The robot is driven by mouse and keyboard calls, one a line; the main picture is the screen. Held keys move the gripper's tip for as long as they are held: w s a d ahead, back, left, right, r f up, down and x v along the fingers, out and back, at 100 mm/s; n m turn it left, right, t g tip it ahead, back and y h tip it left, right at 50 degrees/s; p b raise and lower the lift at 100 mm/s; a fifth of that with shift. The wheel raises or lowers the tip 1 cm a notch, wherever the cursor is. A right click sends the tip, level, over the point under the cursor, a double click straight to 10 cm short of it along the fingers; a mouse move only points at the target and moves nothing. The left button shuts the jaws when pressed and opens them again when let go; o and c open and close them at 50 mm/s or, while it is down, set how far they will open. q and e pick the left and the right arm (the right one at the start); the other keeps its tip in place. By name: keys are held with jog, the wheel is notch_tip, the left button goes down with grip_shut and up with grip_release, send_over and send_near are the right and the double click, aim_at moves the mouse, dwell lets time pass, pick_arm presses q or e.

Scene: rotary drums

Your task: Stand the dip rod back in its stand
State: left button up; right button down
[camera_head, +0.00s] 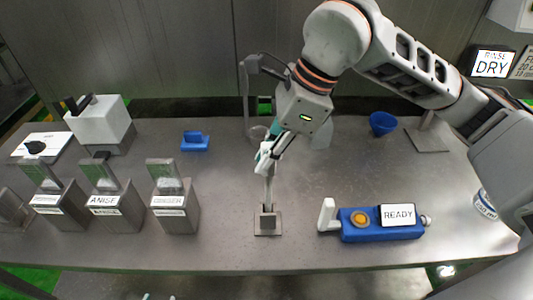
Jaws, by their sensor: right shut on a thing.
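My right gripper (268,158) comes down from the upper right and is shut on the dip rod (269,190), a thin grey rod. The rod is close to upright, and its lower part hangs over a small dark block on a square plate, which looks like the stand (267,228). The rod's lower end meets the block in the picture; whether it is inside or just above or behind it I cannot tell. The fingers hide the rod's upper part. Small pale tips at the bottom edge may belong to my left gripper; its state is unclear.
Labelled grey boxes (175,212) stand at the left, with a white box (100,120) behind. A blue device reading READY (383,228) lies right of the stand. A blue block (195,142) and blue cup (382,123) are farther back. The bench around the stand is clear.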

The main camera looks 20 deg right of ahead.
jog(key=shift+f, duration=0.2)
jog(key=c, duration=2)
grip_release()
jog(key=shift+r, duration=0.1)
jog(key=shift+r, duration=0.1)
jog(key=shift+r, duration=0.25)
jog(key=b+v, duration=0.1)
jog(key=v, duration=1)
jog(key=shift+s+d+r, duration=0.1)
jog(key=shift+d+r, duration=0.1)
jog(key=shift+r, duration=0.1)
